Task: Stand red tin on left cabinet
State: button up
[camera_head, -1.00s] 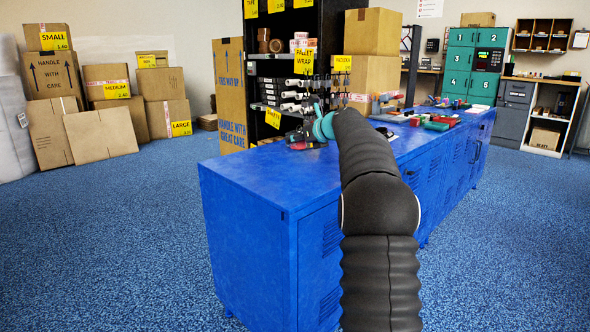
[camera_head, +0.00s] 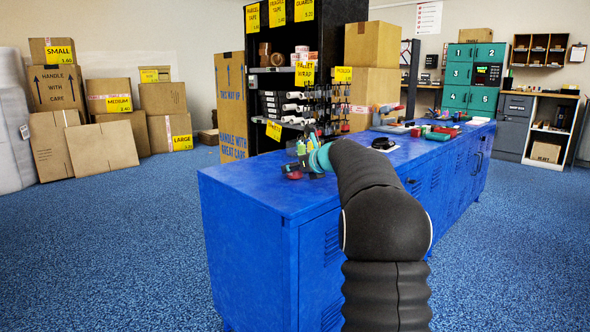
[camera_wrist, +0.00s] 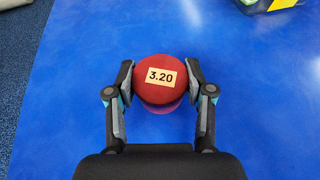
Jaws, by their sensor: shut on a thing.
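The red tin (camera_wrist: 160,76) is round, with a cream label reading 3.20, and sits between the two fingers of my gripper (camera_wrist: 160,88) in the wrist view. The fingers press on its left and right sides. A purple band shows along its lower edge. In the head view my gripper (camera_head: 300,166) is over the top of the near, left blue cabinet (camera_head: 250,190), toward its back edge. The tin shows there only as a small red patch (camera_head: 290,172). I cannot tell whether its base touches the cabinet top.
A dark round object (camera_head: 384,144) and several tools lie farther along the cabinet row. A black shelf rack (camera_head: 330,20) and stacked cartons (camera_head: 374,75) stand behind. The front of the left cabinet top is clear. A yellow-and-green item (camera_wrist: 268,5) is at the wrist view's top right.

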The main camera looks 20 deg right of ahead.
jog(key=shift+f, duration=0.15)
jog(key=o, duration=1.3)
jog(key=shift+s+r, duration=0.1)
jog(key=shift+r, duration=0.15)
jog(key=v, duration=1.1)
jog(key=shift+s+d+r+p, duration=0.1)
jog(key=shift+s+r+p, duration=0.05)
jog(key=shift+s+p, duration=0.2)
